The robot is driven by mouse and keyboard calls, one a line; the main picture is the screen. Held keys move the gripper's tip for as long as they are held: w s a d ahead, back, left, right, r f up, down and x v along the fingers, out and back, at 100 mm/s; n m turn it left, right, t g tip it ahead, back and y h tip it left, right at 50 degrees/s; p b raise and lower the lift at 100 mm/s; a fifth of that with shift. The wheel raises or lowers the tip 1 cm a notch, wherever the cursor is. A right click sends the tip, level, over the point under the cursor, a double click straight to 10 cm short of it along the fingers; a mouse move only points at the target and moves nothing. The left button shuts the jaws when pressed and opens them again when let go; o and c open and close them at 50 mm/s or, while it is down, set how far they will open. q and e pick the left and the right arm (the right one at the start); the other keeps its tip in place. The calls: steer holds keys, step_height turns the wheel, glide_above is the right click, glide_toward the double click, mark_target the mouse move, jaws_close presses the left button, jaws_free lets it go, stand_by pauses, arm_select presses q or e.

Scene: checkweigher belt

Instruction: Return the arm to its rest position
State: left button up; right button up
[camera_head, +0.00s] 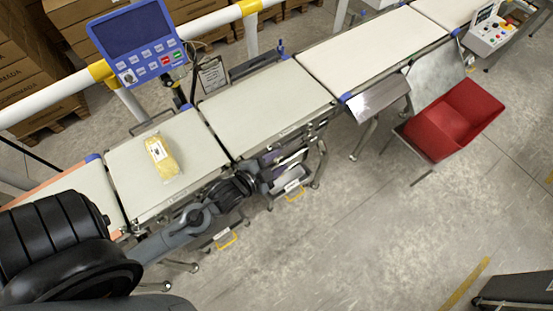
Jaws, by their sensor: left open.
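My left arm comes in from the lower left and reaches along the front side of the conveyor. My left gripper (264,177) is at its end, beside the front edge of the belts; it is open and holds nothing that I can see. Its fingers are small and hard to make out against the dark frame. A yellow package with a white label (162,157) lies on the left belt section (196,150), apart from the gripper. My right gripper is not in view.
A blue control panel (138,42) stands behind the left belt. More pale belt sections (268,105) run to the upper right. A red bin (453,120) stands in front of them on the right. Boxes stand behind the white rail. The grey floor (340,240) in front is clear.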

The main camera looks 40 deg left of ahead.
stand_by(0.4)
arm_select(q)
steer(key=s+d+f+n+g+p, duration=0.1)
steer(key=s+d+n+g, duration=0.15)
steer(key=s+g, duration=0.35)
steer(key=s+d+f+n+g, duration=0.15)
steer(key=s+n+g, duration=0.25)
steer(key=s, duration=0.4)
step_height(320, 180, up, 12)
steer(key=p, duration=1.1)
steer(key=shift+w+d, duration=0.3)
steer(key=shift+m, duration=0.25)
